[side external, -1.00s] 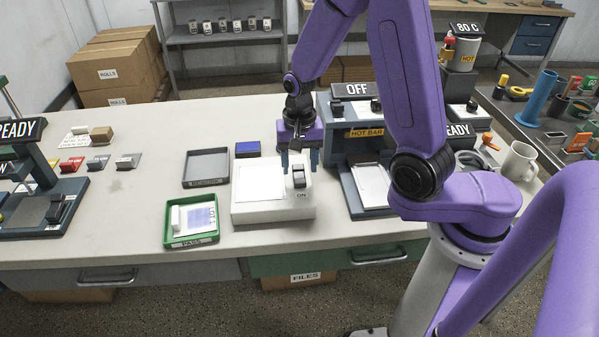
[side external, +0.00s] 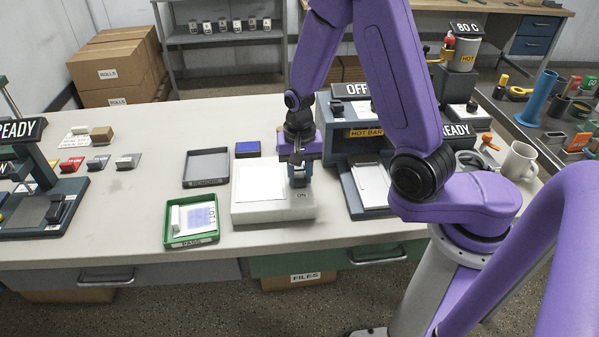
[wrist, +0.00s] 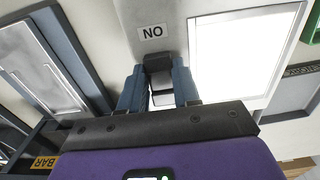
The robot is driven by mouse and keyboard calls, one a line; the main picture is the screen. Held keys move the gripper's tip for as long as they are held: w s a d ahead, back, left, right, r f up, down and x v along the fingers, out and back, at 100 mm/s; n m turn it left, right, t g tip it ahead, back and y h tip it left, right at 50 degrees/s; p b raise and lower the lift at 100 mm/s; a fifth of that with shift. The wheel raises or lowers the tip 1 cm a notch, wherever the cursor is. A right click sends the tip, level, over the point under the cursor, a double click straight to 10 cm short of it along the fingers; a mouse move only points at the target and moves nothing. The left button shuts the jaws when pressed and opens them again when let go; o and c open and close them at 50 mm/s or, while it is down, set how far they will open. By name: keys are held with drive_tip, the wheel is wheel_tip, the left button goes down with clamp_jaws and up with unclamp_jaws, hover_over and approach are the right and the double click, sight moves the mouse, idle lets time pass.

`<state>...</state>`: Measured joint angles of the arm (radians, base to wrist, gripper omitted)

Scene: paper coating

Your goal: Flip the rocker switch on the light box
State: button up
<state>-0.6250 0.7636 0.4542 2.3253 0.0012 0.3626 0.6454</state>
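The light box (side external: 262,212) is a white, low box with a bright square panel (side external: 261,183) on top; the panel also shows in the wrist view (wrist: 240,55). The dark rocker switch (wrist: 158,65) sits beside the panel, near a label (wrist: 152,32) that reads ON, upside down in the wrist view. My gripper (side external: 298,181) is down at the switch, pointing downward. In the wrist view its two blue fingers (wrist: 159,88) stand on either side of the rocker, close against it. In the side view the gripper hides most of the switch, and its tilt is unclear.
The hot bar machine (side external: 345,150) stands close on the right with a plate (side external: 371,187) in front. A green PASS tray (side external: 191,238) is left of the box. A grey tray (side external: 206,167) and a blue pad (side external: 247,149) lie behind.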

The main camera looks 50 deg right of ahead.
drive_tip(key=shift+w+d+g+y, duration=0.15)
drive_tip(key=shift+d+g+y, duration=0.05)
drive_tip(key=shift+g+y, duration=0.2)
drive_tip(key=shift+w+d+r+g+y, duration=0.1)
drive_tip(key=shift+w+d+g+y, duration=0.05)
drive_tip(key=shift+g+y, duration=0.55)
drive_tip(key=shift+w+d+r+g+y, duration=0.1)
drive_tip(key=shift+g+y, duration=0.6)
drive_tip(key=o, duration=1.1)
drive_tip(key=shift+c, duration=0.2)
drive_tip(key=v, duration=1.7)
drive_tip(key=shift+r, duration=0.2)
